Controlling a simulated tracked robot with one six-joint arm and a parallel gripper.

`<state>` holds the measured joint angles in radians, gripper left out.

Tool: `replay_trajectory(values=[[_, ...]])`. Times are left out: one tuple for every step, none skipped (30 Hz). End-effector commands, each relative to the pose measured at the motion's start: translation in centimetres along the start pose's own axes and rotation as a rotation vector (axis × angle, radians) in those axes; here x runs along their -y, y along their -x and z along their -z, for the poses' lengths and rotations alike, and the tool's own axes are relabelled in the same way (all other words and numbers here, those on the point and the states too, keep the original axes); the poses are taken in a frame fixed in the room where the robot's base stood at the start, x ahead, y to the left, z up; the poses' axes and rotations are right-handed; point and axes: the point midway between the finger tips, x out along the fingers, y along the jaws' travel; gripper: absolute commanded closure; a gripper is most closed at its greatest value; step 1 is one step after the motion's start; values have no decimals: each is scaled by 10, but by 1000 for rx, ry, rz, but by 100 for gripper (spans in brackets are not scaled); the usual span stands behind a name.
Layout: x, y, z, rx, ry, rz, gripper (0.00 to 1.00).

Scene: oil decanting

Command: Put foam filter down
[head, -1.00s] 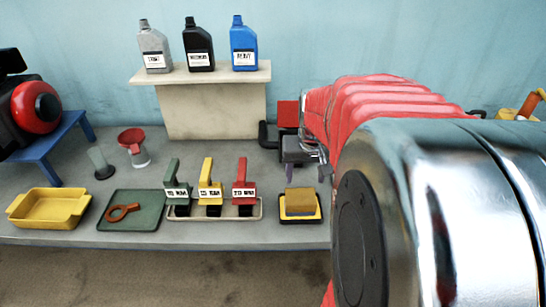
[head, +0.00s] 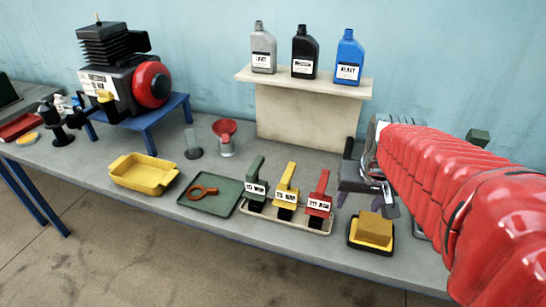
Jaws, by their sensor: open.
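A tan block that looks like the foam filter (head: 376,226) sits in a small black tray with a yellow inside (head: 370,243) near the front edge of the bench, at right of centre. My gripper (head: 367,199) is just behind and above the block, at the end of my red-sleeved arm. Its fingers are apart, with nothing seen between them. The block appears apart from the fingers. Part of the gripper is hidden by my arm.
Left of the block, a pale tray (head: 292,221) holds green, yellow and red handled tools. Further left are a green tray (head: 224,206) with an orange ring, a yellow pan (head: 143,175) and an engine (head: 122,82). Bottles stand on a shelf (head: 305,75) behind.

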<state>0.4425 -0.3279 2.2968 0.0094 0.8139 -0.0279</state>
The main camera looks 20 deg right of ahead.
Motion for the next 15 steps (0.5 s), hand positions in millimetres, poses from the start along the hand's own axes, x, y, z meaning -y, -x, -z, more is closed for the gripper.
replay_trajectory(values=[[17, 9, -7, -16, 40, 15, 43], [25, 14, -12, -22, 60, 23, 43], [35, 20, -18, -32, 86, 33, 43], [42, 24, -23, -38, 105, 41, 43], [49, 28, -28, -45, 125, 49, 43], [58, 33, -35, -54, 151, 60, 43], [65, 37, -40, -61, 170, 69, 43], [71, 41, -46, -67, 189, 77, 43], [79, 46, -54, -75, 215, 89, 43], [84, 49, -60, -82, 234, 98, 43], [90, 53, -66, -89, 253, 107, 43], [97, 57, -74, -98, 278, 120, 43], [101, 60, -79, -103, 295, 128, 43], [105, 63, -85, -109, 311, 137, 43], [110, 66, -92, -115, 331, 147, 43]])
